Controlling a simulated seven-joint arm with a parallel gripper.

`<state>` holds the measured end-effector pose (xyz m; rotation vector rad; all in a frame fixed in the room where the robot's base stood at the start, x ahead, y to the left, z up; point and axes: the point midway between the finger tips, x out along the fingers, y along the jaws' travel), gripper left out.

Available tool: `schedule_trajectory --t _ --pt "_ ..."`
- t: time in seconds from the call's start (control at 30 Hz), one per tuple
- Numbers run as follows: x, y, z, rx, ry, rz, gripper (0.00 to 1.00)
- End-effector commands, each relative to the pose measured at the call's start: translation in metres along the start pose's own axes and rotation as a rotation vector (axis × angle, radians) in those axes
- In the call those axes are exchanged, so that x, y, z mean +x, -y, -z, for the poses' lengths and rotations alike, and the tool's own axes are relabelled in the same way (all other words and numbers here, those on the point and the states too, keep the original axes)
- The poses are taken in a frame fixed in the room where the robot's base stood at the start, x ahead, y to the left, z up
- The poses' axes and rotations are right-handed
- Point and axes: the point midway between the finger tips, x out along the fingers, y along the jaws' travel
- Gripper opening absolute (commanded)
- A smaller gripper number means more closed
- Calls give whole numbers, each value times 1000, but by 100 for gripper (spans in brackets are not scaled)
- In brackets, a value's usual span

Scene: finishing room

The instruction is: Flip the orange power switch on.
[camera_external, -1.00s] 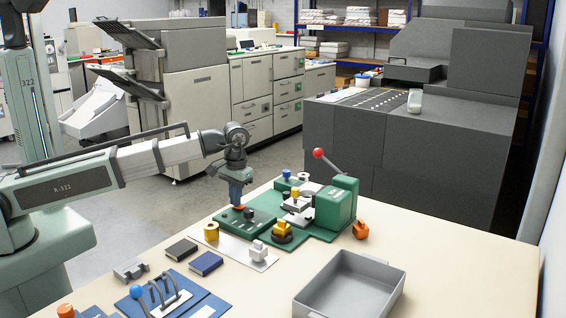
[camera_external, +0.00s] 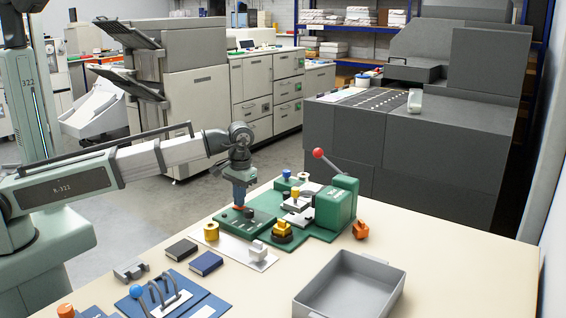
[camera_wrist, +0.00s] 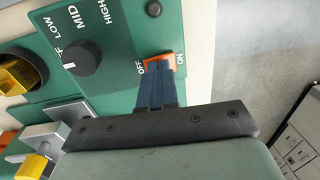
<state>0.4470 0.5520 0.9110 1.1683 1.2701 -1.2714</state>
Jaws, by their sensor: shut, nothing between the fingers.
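The orange power switch (camera_wrist: 149,64) sits on the green control panel (camera_wrist: 120,40), between an OFF label on its left and an ON label on its right in the wrist view. My gripper (camera_wrist: 160,68) is shut and empty, with its blue fingertips over the switch, covering its middle. Which way the switch is tilted I cannot tell. In the external view my gripper (camera_external: 239,205) points down at the far left part of the panel (camera_external: 234,227), and only a sliver of orange shows at its tips.
A black LOW/MID/HIGH knob (camera_wrist: 82,57) stands left of the switch. A green machine (camera_external: 334,202) with a red-ball lever (camera_external: 318,153) stands to the right. A grey tray (camera_external: 348,290), a blue notebook (camera_external: 206,263) and a dark one (camera_external: 181,249) lie nearer.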

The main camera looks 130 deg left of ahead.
Motion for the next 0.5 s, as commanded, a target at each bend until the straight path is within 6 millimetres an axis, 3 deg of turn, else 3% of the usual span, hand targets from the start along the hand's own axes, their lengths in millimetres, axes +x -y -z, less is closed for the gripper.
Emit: schedule_trajectory --t 0.27,0.5 --pt "-11 2 0 0 0 0 0" --pt "-46 9 1 0 -2 -2 0"
